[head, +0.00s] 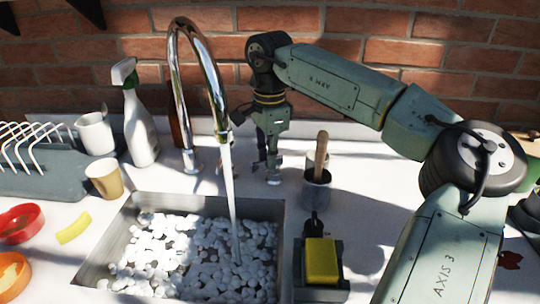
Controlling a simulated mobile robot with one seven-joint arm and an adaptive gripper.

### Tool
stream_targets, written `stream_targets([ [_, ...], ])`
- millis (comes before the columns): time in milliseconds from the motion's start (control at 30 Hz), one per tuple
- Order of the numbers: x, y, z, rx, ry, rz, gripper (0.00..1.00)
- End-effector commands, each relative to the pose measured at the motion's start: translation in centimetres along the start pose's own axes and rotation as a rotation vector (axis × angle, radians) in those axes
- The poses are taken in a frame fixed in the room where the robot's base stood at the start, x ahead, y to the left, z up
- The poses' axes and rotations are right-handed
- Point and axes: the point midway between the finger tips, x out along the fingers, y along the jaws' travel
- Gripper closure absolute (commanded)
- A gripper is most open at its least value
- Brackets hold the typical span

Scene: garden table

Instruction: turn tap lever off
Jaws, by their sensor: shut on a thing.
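The chrome tap (173,80) arches up behind the sink, and a stream of water (228,180) runs from its spout. The tap's lever is small and mostly hidden by my gripper at the right of the tap base. My gripper (266,172) points down on the counter behind the sink, right of the water stream. Its fingers are shut on what appears to be the lever.
The sink (100,247) is full of white foam. A pot with a wooden-handled brush (318,185) stands close right of my gripper. A yellow sponge (321,261) sits in a dark holder. A spray bottle (140,130), mugs and a dish rack (30,180) stand left.

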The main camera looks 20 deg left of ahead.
Motion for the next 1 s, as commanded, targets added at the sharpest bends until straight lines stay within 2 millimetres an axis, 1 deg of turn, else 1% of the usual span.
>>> stream_targets([
  [33,0.37,0.12,-0.05,0.044,-0.002,0.010,1.00],
  [300,0.44,-0.12,-0.10,0.269,0.000,0.012,1.00],
  [500,0.50,-0.22,-0.15,0.394,0.001,0.013,1.00],
  [733,0.53,-0.28,-0.18,0.478,0.001,0.015,1.00],
  [1000,0.56,-0.27,-0.18,0.508,0.001,0.016,1.00],
])
